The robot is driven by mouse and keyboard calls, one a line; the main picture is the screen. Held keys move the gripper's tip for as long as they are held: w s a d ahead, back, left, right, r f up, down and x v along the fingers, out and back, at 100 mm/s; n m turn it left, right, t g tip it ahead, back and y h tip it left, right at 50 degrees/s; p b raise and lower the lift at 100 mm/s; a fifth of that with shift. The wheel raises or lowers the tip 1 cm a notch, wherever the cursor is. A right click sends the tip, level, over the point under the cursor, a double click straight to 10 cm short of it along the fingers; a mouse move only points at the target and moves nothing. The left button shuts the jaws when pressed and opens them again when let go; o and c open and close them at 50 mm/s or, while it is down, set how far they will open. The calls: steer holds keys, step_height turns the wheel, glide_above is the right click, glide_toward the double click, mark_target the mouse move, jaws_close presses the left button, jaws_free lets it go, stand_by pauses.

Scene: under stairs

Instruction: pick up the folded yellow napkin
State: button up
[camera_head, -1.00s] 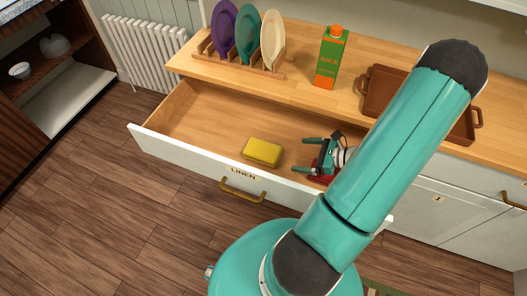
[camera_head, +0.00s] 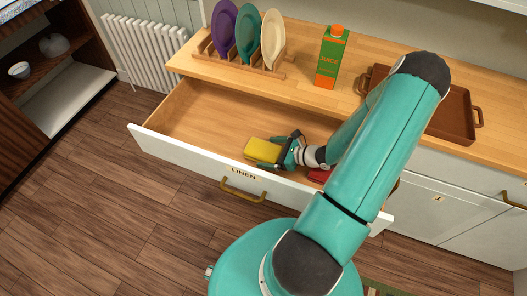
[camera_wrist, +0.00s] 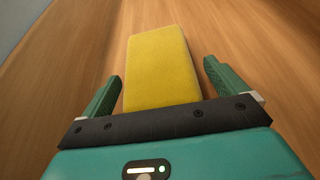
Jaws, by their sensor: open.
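The folded yellow napkin (camera_head: 262,151) lies flat in the open drawer labelled LINEN, near its front wall.
The drawer's front wall (camera_head: 180,157) stands close to my gripper. A red thing (camera_head: 319,175) lies in the drawer under my arm, partly hidden. On the counter stand a plate rack (camera_head: 235,62), a juice carton (camera_head: 331,57) and a brown tray (camera_head: 462,115). The drawer's left part is clear.

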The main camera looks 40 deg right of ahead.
mark_target(270, 151)
steer(key=shift+w+a+f, duration=0.1)
steer(key=shift+w+a, duration=0.1)
steer(key=shift+w, duration=0.05)
steer(key=c, duration=1.1)
steer(key=shift+o, duration=0.2)
step_height(270, 151, up, 10)
steer(key=shift+r, duration=0.1)
